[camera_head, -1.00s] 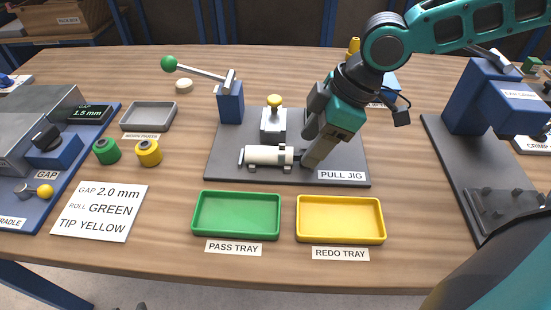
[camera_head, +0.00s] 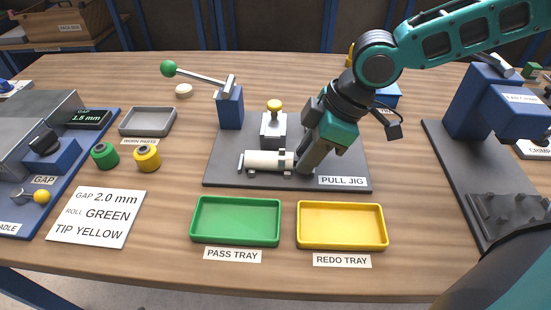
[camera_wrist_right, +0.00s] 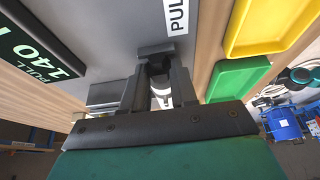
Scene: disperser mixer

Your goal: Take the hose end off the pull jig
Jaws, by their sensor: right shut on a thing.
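My left gripper is not in view.
A green pass tray (camera_head: 236,242) and a yellow redo tray (camera_head: 342,246) stand empty in front of the jig. A green roll (camera_head: 103,156), a yellow roll (camera_head: 147,158) and a grey tray (camera_head: 147,133) are at the left. A blue crimp press (camera_head: 480,105) stands at the right.

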